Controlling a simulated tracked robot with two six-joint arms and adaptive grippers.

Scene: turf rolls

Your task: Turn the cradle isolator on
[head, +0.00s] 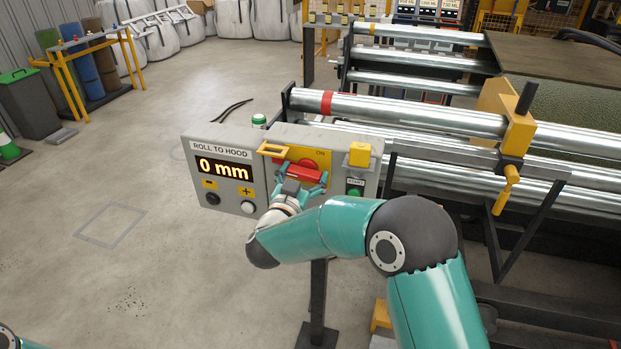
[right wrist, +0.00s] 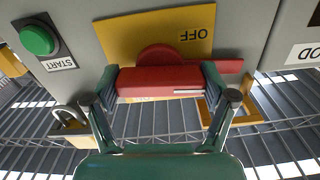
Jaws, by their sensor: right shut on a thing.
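The cradle isolator is a red handle (head: 300,173) on a yellow plate on the front of a grey control box (head: 228,142). In the head view, ON is marked above the handle. In the right wrist view, which is upside down, OFF reads on the yellow plate (right wrist: 150,38) and the red handle (right wrist: 165,82) lies level across the picture. My right gripper (head: 303,185) is shut on the handle, with one finger at each end. The gripper partly covers the lower plate in the head view. My left gripper is out of view.
The box carries a 0 mm display (head: 224,170), a green START button (head: 355,190), a yellow hasp (head: 272,150) and a yellow block (head: 359,154) on its top right. Steel rollers (head: 400,112) run close behind the box. The floor (head: 110,190) to the left is mostly clear.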

